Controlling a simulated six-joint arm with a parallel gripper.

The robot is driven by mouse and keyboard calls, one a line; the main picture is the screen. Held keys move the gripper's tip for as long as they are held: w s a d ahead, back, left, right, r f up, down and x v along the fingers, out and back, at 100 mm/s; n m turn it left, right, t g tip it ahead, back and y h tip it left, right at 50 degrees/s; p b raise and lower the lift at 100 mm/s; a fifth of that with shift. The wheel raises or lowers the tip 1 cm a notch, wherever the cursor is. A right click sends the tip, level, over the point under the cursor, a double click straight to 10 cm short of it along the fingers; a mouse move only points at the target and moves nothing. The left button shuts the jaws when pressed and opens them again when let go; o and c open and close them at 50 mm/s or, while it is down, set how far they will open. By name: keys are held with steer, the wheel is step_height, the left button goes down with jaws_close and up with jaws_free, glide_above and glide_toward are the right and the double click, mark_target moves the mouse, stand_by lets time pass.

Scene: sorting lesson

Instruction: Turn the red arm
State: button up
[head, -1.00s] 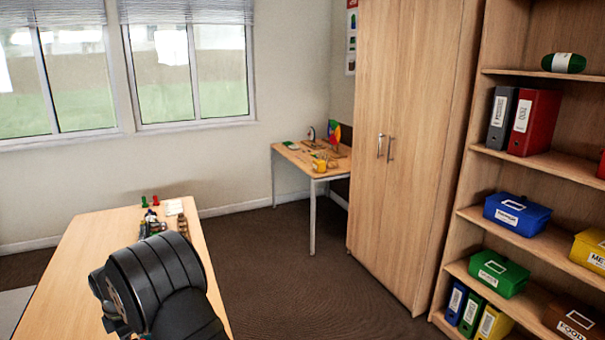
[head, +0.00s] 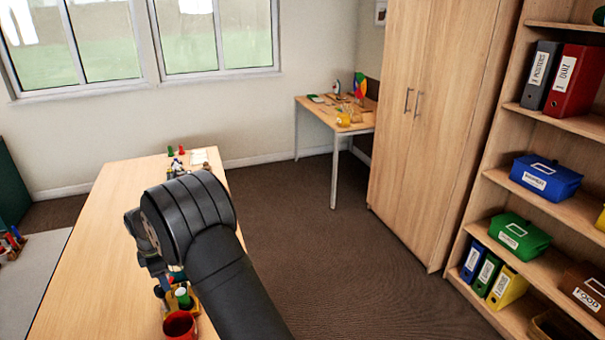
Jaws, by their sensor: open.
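I cannot make out a red arm for sure in the head view. My gripper (head: 158,274) is partly in view below my black wrist, over the long table (head: 105,235). It is open, and its fingertips are hard to make out. A red cup (head: 180,326) stands on the table below and right of it. Small items with a green top (head: 183,297) stand just behind the cup, partly hidden by my arm.
A small desk (head: 335,112) with colourful items stands by the back wall. A tall wooden cupboard (head: 430,110) and shelves with a blue box (head: 546,176) and a green box (head: 520,236) are at the right. Brown floor (head: 320,240) lies free between.

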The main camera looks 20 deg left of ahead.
steer(key=shift+c, duration=1.1)
steer(key=shift+s+d+r+m, duration=0.1)
steer(key=shift+s+r+m, duration=0.05)
steer(key=shift+r+m, duration=0.25)
step_height(320, 180, up, 6)
steer(key=s+d+m+y, duration=0.1)
steer(key=s+d+m, duration=0.1)
steer(key=m, duration=0.4)
steer(key=m+t+y, duration=0.1)
steer(key=m+y, duration=0.1)
steer(key=m, duration=0.8)
glide_toward(159, 288)
steer(key=x, duration=0.8)
steer(key=shift+a+f, duration=0.15)
steer(key=shift+f, duration=0.15)
steer(key=c, duration=1)
